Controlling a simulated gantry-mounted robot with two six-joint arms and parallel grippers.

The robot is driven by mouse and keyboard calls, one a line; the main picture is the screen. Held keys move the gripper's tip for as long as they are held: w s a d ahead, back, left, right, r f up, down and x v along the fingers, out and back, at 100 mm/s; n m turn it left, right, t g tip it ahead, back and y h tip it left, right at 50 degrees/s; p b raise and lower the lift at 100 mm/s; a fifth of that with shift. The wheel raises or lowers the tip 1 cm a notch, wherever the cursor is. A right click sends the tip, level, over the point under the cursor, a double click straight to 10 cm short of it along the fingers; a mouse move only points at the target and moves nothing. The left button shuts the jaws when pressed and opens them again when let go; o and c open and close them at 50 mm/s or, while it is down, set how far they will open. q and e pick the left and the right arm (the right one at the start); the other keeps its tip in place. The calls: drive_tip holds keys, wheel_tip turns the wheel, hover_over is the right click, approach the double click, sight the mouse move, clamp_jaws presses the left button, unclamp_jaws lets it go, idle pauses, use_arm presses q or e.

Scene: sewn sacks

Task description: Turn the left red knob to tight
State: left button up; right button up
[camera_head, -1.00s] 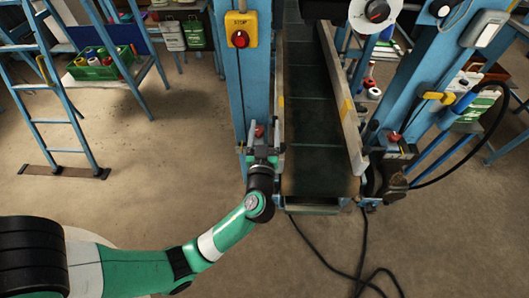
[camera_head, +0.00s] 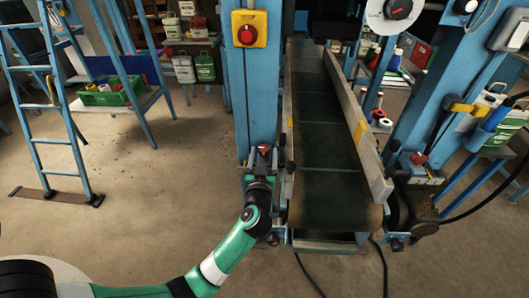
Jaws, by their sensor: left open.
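The left red knob (camera_head: 264,149) is small and sits at the foot of the left blue post, beside the conveyor's left edge. My left gripper (camera_head: 262,163) is at this knob, its open fingers close to it; I cannot tell whether they touch it. The gripper's body hides the knob's lower part. The right red knob (camera_head: 419,159) is on the machine's right side with nothing at it. My right gripper is not in view.
The dark conveyor belt (camera_head: 333,185) runs away between the two posts. A yellow stop box with a red button (camera_head: 247,33) is on the left post. A blue ladder (camera_head: 50,120) and a green crate (camera_head: 112,93) are at left. Black cables lie on the floor in front.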

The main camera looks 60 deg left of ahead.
sight(264, 152)
use_arm(q)
drive_tip(key=x, duration=0.3)
drive_tip(key=shift+w+a, duration=0.15)
clamp_jaws()
